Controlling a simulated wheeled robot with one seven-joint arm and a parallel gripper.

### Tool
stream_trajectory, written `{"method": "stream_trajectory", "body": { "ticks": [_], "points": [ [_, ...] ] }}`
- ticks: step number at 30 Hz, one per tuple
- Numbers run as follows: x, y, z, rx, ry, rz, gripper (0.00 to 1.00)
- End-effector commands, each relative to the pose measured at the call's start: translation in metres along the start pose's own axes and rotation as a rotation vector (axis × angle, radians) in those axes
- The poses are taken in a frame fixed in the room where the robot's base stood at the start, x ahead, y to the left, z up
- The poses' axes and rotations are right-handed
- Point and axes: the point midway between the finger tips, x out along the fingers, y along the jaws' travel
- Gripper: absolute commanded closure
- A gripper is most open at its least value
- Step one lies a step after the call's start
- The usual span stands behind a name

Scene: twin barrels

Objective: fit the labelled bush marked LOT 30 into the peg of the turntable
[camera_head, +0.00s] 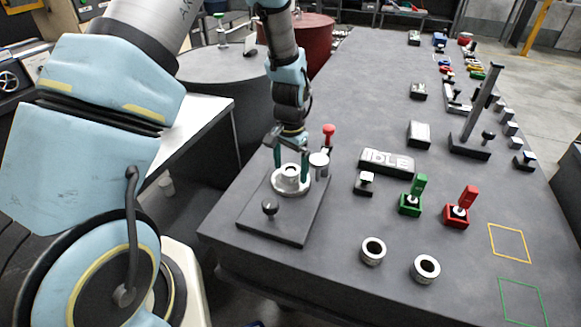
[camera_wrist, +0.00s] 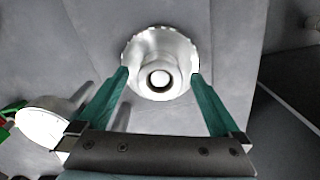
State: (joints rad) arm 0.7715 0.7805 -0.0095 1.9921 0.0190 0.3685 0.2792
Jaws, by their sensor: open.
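Two more bushes, a left one (camera_head: 373,261) and a right one (camera_head: 425,278), stand on the table. No lot label is readable.
A black knob (camera_head: 269,208) stands on the base plate, and a red-topped post (camera_head: 328,132) and a silver round-topped post (camera_head: 319,160) are close right of my gripper. An IDLE block (camera_head: 387,162), green switch (camera_head: 411,204) and red switch (camera_head: 456,216) stand further right.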

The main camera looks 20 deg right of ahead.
Motion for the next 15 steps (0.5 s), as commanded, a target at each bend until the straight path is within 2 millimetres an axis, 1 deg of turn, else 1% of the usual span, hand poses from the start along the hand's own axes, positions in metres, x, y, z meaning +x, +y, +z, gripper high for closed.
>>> {"method": "stream_trajectory", "body": {
  "ticks": [5,8,11,15],
  "points": [
    [0.001,0.000,0.001,0.000,-0.001,0.000,0.00],
    [-0.003,0.000,0.000,0.000,0.000,0.000,0.00],
    [-0.012,0.000,-0.001,0.000,0.002,0.000,0.00],
    [-0.036,0.000,-0.001,0.000,0.005,-0.001,0.00]
  ]
}}
